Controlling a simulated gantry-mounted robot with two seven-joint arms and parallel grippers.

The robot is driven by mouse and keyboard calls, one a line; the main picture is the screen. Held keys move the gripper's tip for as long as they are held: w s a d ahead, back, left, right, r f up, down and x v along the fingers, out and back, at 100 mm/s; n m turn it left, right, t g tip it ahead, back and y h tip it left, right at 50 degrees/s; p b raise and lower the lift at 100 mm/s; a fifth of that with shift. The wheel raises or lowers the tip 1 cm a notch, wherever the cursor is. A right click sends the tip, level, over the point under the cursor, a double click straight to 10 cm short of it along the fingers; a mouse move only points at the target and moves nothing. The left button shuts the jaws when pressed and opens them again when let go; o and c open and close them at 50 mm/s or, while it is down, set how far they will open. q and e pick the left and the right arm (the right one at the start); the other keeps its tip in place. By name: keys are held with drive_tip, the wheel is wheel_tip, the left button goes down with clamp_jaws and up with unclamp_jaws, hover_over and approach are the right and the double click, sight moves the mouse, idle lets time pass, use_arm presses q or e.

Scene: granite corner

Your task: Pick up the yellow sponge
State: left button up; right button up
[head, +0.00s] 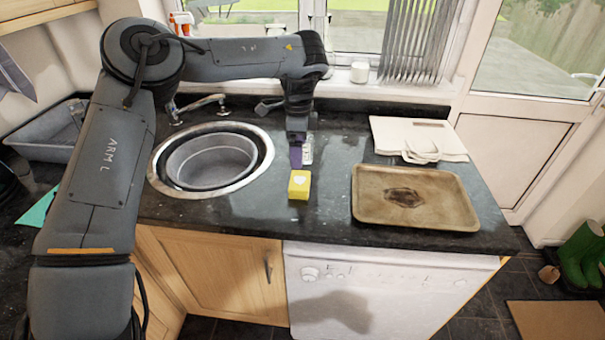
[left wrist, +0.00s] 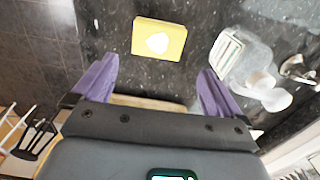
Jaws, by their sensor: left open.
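The yellow sponge (head: 299,185) lies on the dark granite counter between the sink and the baking tray, with a pale mark on its top. It also shows in the left wrist view (left wrist: 158,40), ahead of the fingers and roughly between their lines. My left gripper (head: 301,158) is just behind the sponge in the head view, pointing down. In the left wrist view its two purple fingers (left wrist: 158,82) are spread with nothing between them, apart from the sponge. My right gripper is in neither view.
A clear bottle (left wrist: 250,65) stands close to one finger; part of it shows behind the gripper in the head view (head: 308,150). The round sink (head: 160,170) is left, a brown tray (head: 440,222) right, white boards (head: 440,135) behind it. Counter in front of the sponge is clear.

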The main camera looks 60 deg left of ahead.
use_arm(q)
hover_over(300, 180)
drive_tip(key=f, duration=0.5)
drive_tip(key=shift+s+f, duration=0.15)
drive_tip(key=shift+s, duration=0.1)
drive_tip(key=shift+w+f, duration=0.2)
drive_tip(key=shift+f, duration=2.7)
drive_tip(key=c, duration=0.8)
drive_tip(key=shift+r, duration=0.1)
drive_tip(key=shift+r, duration=0.45)
drive_tip(key=r, duration=0.3)
drive_tip(key=shift+w+d+r, duration=0.2)
drive_tip(key=shift+d+r, duration=0.05)
drive_tip(key=w+d+r, duration=0.2)
drive_tip(key=d, duration=0.1)
drive_tip(key=w+d+r, duration=0.2)
drive_tip(key=d, duration=0.1)
drive_tip(key=w+d+r, duration=0.2)
drive_tip(key=d, duration=0.1)
drive_tip(key=shift+w+r+b, duration=0.2)
drive_tip(key=shift+r+b, duration=0.05)
drive_tip(key=shift+b, duration=0.15)
